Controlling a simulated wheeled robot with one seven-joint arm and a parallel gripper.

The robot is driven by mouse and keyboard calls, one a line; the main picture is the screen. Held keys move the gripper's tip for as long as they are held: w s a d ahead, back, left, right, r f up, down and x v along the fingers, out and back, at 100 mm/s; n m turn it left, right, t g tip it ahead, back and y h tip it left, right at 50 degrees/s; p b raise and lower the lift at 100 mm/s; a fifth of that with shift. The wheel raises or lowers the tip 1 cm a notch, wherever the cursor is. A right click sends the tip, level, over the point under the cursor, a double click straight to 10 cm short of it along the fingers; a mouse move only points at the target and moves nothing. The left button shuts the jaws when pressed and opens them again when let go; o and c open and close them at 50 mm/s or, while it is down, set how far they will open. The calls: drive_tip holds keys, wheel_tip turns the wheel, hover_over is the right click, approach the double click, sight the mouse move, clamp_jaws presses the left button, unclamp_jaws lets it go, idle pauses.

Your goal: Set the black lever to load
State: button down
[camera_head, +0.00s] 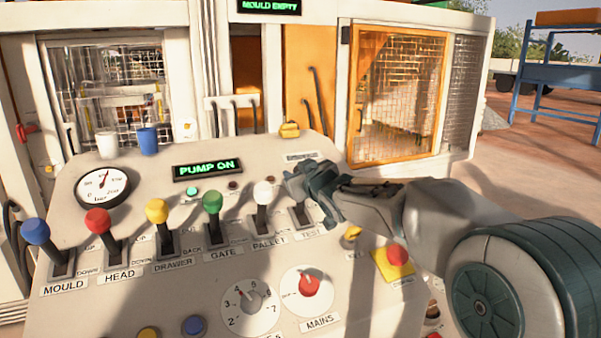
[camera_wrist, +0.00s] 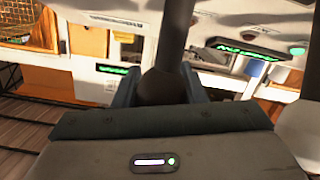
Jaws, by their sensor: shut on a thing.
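The black lever stands at the TEST slot (camera_head: 303,215), the rightmost of the lever row in the head view. Its knob is hidden there behind my gripper (camera_head: 312,188). In the wrist view the dark round knob (camera_wrist: 166,86) sits between the two fingers of my gripper (camera_wrist: 163,95), with the dark stem running up in the picture. My gripper is shut on this knob. The small position words beside the slot are covered or too small to read.
The white PALLET lever (camera_head: 263,193) stands close on the left. Green (camera_head: 212,203), yellow (camera_head: 157,211), red (camera_head: 97,220) and blue (camera_head: 36,232) levers follow. A red mushroom button (camera_head: 397,255) lies below my arm. A display (camera_head: 207,169) reads PUMP ON; another (camera_head: 268,6) reads MOULD EMPTY.

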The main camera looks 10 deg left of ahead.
drive_tip(key=shift+f, duration=0.65)
drive_tip(key=c, duration=1.3)
unclamp_jaws()
drive_tip(key=o, duration=0.4)
drive_tip(key=shift+w+a, duration=0.15)
drive_tip(key=shift+a, duration=0.05)
drive_tip(key=shift+w+a, duration=0.1)
drive_tip(key=shift+w, duration=0.05)
drive_tip(key=shift+s+d+r, duration=0.2)
drive_tip(key=shift+d+r, duration=0.05)
drive_tip(key=shift+d, duration=0.05)
drive_tip(key=v, duration=1.3)
drive_tip(key=shift+s, duration=0.25)
